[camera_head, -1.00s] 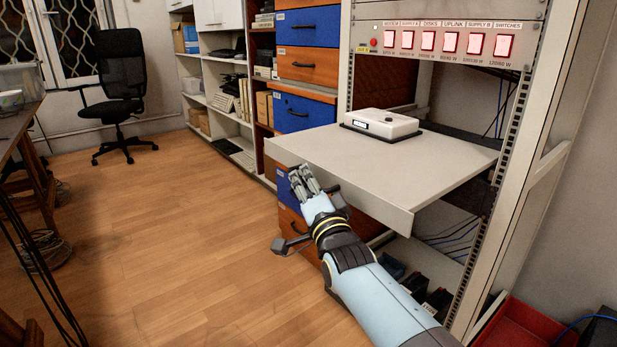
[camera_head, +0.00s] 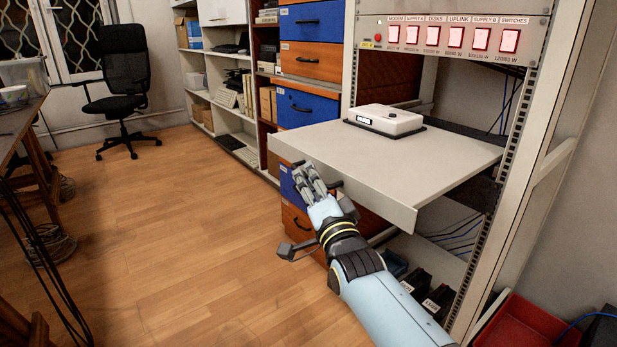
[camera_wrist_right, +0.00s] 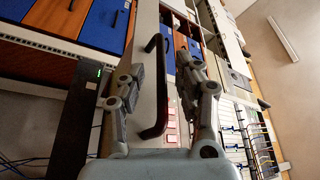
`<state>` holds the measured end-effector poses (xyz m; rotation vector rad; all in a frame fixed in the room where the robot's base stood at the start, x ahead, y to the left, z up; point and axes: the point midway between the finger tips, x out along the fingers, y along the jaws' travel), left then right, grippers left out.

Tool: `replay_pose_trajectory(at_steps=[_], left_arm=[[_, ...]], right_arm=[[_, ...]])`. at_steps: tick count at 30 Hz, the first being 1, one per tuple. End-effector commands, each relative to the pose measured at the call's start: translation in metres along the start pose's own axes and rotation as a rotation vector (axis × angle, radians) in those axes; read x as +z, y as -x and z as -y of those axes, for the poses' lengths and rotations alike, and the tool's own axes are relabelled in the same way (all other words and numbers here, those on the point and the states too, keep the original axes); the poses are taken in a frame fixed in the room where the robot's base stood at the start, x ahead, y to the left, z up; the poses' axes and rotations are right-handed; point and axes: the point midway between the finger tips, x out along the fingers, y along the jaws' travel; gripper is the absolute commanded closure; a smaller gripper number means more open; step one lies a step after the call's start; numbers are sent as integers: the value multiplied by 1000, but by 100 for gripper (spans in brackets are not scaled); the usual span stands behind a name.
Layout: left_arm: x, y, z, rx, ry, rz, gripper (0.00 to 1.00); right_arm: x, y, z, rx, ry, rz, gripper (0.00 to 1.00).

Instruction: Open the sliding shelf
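The sliding shelf (camera_head: 390,165) is a pale grey board standing well out of the rack in the head view. A white box-like device (camera_head: 385,119) sits on it. My right gripper (camera_head: 310,182) is at the shelf's front face, near its left part. In the wrist view a dark bar handle (camera_wrist_right: 154,90) runs between the two fingers of my right gripper (camera_wrist_right: 163,72). The fingers look apart, with gaps beside the handle; firm contact does not show. In the head view the handle is mostly hidden behind the hand. My left gripper is in neither view.
The rack (camera_head: 535,140) has a panel of lit red switches (camera_head: 455,37) above the shelf. Blue and orange drawers (camera_head: 307,70) stand behind to the left. A red tray (camera_head: 525,325) lies at lower right. The wooden floor (camera_head: 170,220) left of the shelf is clear.

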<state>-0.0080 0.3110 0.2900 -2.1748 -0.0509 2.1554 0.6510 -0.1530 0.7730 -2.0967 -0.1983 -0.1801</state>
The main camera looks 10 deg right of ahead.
Motion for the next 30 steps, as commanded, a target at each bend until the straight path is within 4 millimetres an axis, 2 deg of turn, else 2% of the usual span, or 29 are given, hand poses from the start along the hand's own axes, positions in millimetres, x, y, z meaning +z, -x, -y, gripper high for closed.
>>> replay_pose_trajectory(at_steps=[6,13,18,30], left_arm=[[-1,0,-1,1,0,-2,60],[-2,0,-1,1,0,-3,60],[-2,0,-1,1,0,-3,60],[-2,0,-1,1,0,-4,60]], right_arm=[[1,52,-1,4,-1,1,67],[1,90,-1,3,-1,1,67],[0,101,0,1,-1,0,67],[1,101,0,2,-1,1,67]])
